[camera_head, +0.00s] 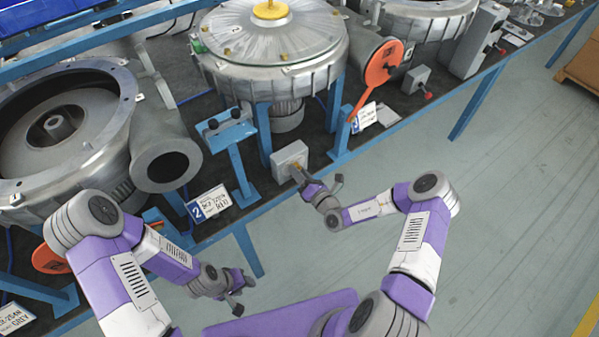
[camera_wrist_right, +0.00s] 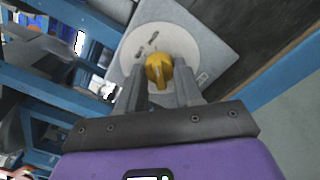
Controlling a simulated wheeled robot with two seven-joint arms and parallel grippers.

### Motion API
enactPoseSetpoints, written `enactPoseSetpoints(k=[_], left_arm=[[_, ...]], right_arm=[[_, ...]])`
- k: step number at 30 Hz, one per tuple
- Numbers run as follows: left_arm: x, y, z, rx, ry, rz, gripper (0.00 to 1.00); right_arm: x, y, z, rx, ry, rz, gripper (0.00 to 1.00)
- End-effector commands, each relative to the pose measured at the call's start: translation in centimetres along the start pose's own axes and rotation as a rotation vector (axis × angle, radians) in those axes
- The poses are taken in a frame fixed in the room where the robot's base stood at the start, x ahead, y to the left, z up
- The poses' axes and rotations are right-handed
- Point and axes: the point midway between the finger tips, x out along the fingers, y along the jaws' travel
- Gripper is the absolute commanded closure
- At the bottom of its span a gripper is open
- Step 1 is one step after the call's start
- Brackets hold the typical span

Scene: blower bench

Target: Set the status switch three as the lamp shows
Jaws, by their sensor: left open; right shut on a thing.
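A grey switch box (camera_head: 290,152) sits at the bench's front edge, below the middle blower. In the right wrist view its face plate (camera_wrist_right: 205,22) carries a pale round dial (camera_wrist_right: 187,48) with dark marks and a yellow knob (camera_wrist_right: 159,70). My right gripper (camera_head: 301,176) is at the box, and in the right wrist view its fingers (camera_wrist_right: 160,92) are shut on the yellow knob, one on each side. The fingers hide part of the dial. My left gripper (camera_head: 244,295) is open and empty, in front of the bench and away from the box. I cannot make out a lit lamp.
Blue posts and the bench's front rail (camera_head: 345,155) flank the box. Another grey box with a red knob (camera_head: 416,79) is farther right.

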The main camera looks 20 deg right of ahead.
Motion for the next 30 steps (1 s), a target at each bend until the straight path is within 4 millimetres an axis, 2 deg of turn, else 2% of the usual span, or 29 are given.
enactPoseSetpoints(k=[5,6,10,11,20,23,30], left_arm=[[0.0,0.0,0.0,0.000,0.000,0.000,0.57],[0.0,0.0,0.0,0.000,0.000,0.000,0.57],[0.0,0.0,0.0,0.000,0.000,0.000,0.57],[0.0,0.0,0.0,0.000,0.000,0.000,0.57],[-0.1,0.0,0.0,0.000,0.000,0.000,0.57],[-0.2,0.1,0.0,0.000,0.000,0.000,0.57],[-0.8,0.3,0.0,0.000,0.000,0.000,0.57]], right_arm=[[0.0,0.1,0.0,0.001,0.000,0.002,0.95],[0.0,0.1,0.0,0.001,0.000,0.002,0.62],[0.0,0.1,0.0,0.000,0.000,0.001,0.42],[0.0,0.1,0.0,0.000,0.000,0.001,0.40],[-0.2,0.0,0.0,-0.001,0.000,-0.001,0.40],[-1.2,0.0,0.0,-0.001,0.002,-0.002,0.40],[-5.3,0.1,0.1,0.002,0.001,-0.003,0.40]])
